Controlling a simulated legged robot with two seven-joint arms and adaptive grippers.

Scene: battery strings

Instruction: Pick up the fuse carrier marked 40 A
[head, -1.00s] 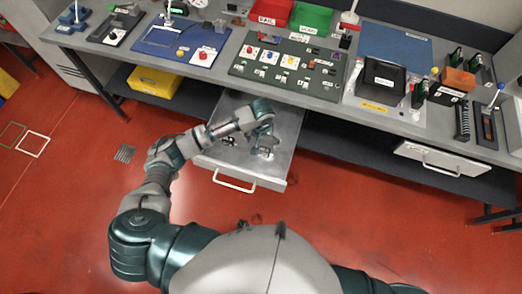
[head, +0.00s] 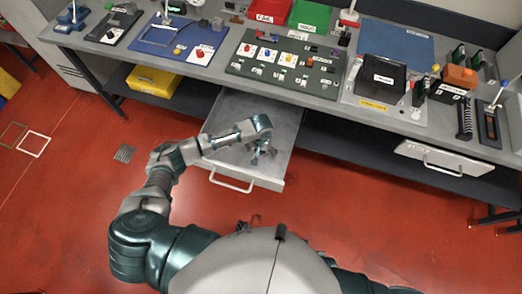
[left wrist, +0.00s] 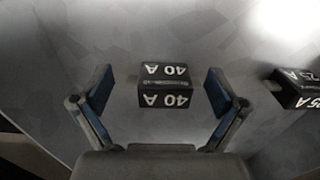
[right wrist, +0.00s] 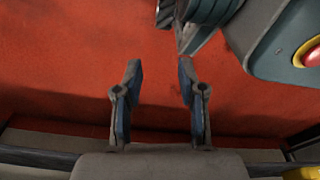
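The fuse carrier marked 40 A (left wrist: 165,86) is a small black block with white lettering, upside down in the left wrist view. It lies on the grey floor of the open drawer (head: 284,120). My left gripper (left wrist: 159,88) is open, with one blue-padded finger on each side of the carrier and a visible gap to each. In the head view my left gripper (head: 262,152) is over the drawer, and the carrier cannot be made out there. My right gripper (right wrist: 158,85) is open and empty above the red floor.
A black carrier marked 25 A (left wrist: 295,89) lies to the right in the left wrist view, outside the fingers. The drawer's front handle (head: 231,183) faces me. The workbench above holds a dark board (head: 285,62) with several components and a black box (head: 383,76).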

